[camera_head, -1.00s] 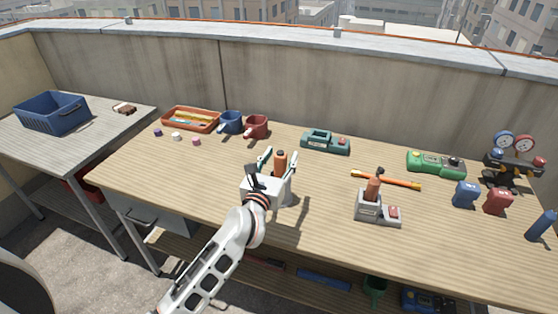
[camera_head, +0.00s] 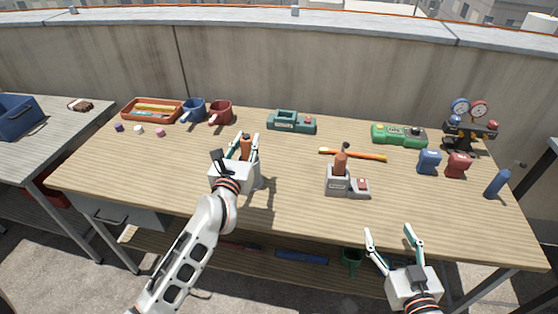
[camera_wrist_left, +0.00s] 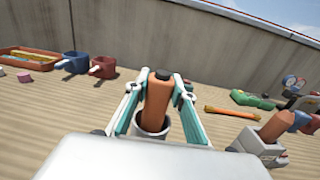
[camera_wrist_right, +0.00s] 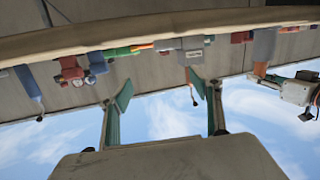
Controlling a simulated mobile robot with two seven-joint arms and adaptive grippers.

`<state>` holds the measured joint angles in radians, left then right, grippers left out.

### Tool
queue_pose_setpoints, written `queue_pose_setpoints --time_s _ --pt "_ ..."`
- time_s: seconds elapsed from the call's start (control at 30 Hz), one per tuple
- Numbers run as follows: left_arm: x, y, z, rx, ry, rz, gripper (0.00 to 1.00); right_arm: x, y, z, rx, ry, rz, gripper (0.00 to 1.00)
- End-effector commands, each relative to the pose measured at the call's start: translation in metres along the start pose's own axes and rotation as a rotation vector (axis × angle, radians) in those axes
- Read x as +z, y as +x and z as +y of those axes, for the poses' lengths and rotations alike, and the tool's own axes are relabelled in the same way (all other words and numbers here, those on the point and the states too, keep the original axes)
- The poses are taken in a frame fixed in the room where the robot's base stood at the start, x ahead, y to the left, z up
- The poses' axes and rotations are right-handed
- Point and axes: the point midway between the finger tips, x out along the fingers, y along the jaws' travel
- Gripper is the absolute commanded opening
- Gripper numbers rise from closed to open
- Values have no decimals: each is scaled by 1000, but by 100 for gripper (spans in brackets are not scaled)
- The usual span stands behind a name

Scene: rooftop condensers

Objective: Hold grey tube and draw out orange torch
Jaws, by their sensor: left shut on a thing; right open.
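The orange torch (camera_head: 246,144) stands upright at the left-centre of the bench. In the left wrist view the orange torch (camera_wrist_left: 158,102) has a dark top end and sits in the grey tube (camera_wrist_left: 152,132). The gripper body hides most of the tube. My right gripper (camera_head: 388,232) is open and empty at the bench's front edge, to the right of the tube. It also shows open in the right wrist view (camera_wrist_right: 160,92).
A grey holder (camera_head: 338,182) with another orange-brown handle stands right of centre. An orange stick (camera_head: 352,155) lies behind it. Blue (camera_head: 194,110) and red (camera_head: 220,112) mugs stand behind the tube. Gauges (camera_head: 470,120) are at the back right. The bench between tube and holder is clear.

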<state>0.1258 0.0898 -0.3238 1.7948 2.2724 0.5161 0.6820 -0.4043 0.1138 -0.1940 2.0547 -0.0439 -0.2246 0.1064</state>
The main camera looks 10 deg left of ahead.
Motion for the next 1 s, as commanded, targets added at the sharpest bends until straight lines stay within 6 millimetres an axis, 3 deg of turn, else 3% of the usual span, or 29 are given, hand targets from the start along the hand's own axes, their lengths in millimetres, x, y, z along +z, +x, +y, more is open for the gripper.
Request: queue_pose_setpoints --time_s 0.03,0.2,0.4,0.6,0.8,1.0 --pt "0 0 0 0 0 -1 0 -14 19 -16 -41 21 24 64" --pt "0 0 0 0 0 -1 0 -39 64 -74 -196 78 41 64" --pt "0 0 0 0 0 -1 0 -70 102 -140 -383 98 41 64" --pt "0 0 0 0 0 -1 0 -94 127 -196 -560 70 17 64" --pt "0 0 0 0 0 -1 0 -110 143 -237 -714 8 -30 64" --pt "0 0 0 0 0 -1 0 -119 158 -257 -833 -76 -95 64"
